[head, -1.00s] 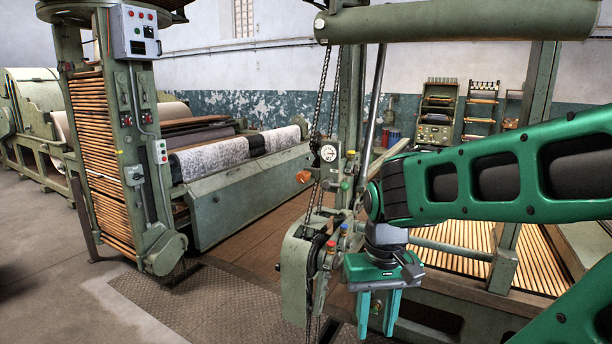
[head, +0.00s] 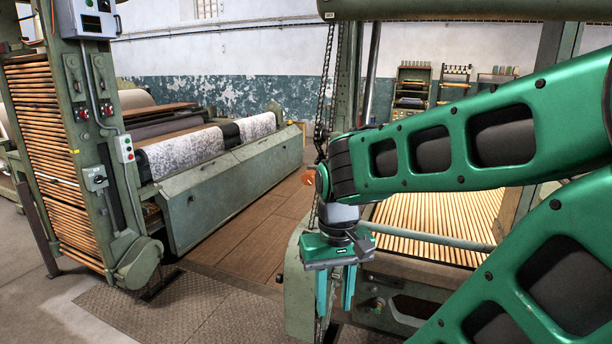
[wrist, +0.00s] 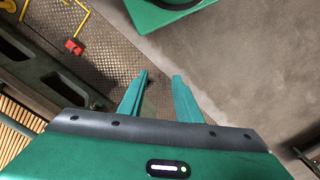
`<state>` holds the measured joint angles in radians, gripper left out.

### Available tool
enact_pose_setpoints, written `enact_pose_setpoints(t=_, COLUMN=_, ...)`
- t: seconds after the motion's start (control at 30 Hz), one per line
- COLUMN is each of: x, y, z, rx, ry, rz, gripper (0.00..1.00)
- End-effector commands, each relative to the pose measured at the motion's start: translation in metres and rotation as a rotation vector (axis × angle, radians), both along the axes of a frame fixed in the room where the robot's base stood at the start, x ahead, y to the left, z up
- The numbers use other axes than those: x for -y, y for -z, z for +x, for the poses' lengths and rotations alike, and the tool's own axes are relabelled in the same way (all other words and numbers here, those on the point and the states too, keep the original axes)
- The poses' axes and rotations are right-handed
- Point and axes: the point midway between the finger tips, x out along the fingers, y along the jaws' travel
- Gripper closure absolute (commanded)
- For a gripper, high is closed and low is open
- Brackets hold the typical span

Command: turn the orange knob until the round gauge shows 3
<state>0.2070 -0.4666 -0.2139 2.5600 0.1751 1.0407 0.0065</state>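The orange knob (head: 309,177) shows small in the head view, just left of my arm's wrist joint and partly covered by it. The round gauge is hidden behind my arm in the head view, so its reading cannot be seen. My gripper (head: 335,290) hangs below and a little right of the knob in the picture, fingers pointing down. In the wrist view my gripper (wrist: 160,82) has its two green fingers apart with nothing between them. The knob and gauge do not show in the wrist view.
A green machine post (head: 298,290) stands close beside my gripper. A roller machine (head: 215,195) with patterned cloth stands at left. The wrist view shows metal floor plate (wrist: 110,60), bare concrete (wrist: 235,70), and a small red part (wrist: 73,47) near yellow bars.

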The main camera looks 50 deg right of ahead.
Motion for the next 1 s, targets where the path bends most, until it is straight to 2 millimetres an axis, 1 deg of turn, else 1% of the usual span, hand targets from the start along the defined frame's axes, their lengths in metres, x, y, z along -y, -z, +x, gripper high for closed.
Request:
enact_pose_setpoints(t=0.13, x=0.0, y=0.0, z=0.0, rx=0.0, ry=0.0, rz=0.0, gripper=0.69)
enact_pose_setpoints(t=0.2, x=0.001, y=-0.001, z=-0.002, rx=0.003, ry=0.001, rz=-0.002, gripper=0.55)
enact_pose_setpoints(t=0.23, x=0.001, y=-0.004, z=-0.009, rx=0.011, ry=0.005, rz=-0.003, gripper=0.55)
enact_pose_setpoints(t=0.27, x=0.003, y=-0.004, z=-0.009, rx=0.015, ry=0.013, rz=-0.008, gripper=0.55)
enact_pose_setpoints(t=0.37, x=0.016, y=0.0, z=0.002, rx=0.02, ry=0.067, rz=-0.045, gripper=0.55)
enact_pose_setpoints(t=0.47, x=0.042, y=0.008, z=0.024, rx=0.032, ry=0.168, rz=-0.121, gripper=0.55)
enact_pose_setpoints(t=0.57, x=0.078, y=0.016, z=0.05, rx=0.059, ry=0.286, rz=-0.238, gripper=0.55)
enact_pose_setpoints(t=0.6, x=0.094, y=0.019, z=0.061, rx=0.073, ry=0.334, rz=-0.291, gripper=0.55)
enact_pose_setpoints(t=0.73, x=0.143, y=0.022, z=0.094, rx=0.137, ry=0.46, rz=-0.477, gripper=0.55)
enact_pose_setpoints(t=0.8, x=0.167, y=0.019, z=0.112, rx=0.184, ry=0.508, rz=-0.583, gripper=0.55)
enact_pose_setpoints(t=0.87, x=0.187, y=0.015, z=0.128, rx=0.232, ry=0.539, rz=-0.674, gripper=0.55)
enact_pose_setpoints(t=0.9, x=0.198, y=0.011, z=0.139, rx=0.267, ry=0.554, rz=-0.735, gripper=0.55)
enact_pose_setpoints(t=0.97, x=0.214, y=0.003, z=0.157, rx=0.326, ry=0.567, rz=-0.825, gripper=0.55)
enact_pose_setpoints(t=1.0, x=0.222, y=-0.004, z=0.169, rx=0.369, ry=0.569, rz=-0.885, gripper=0.55)
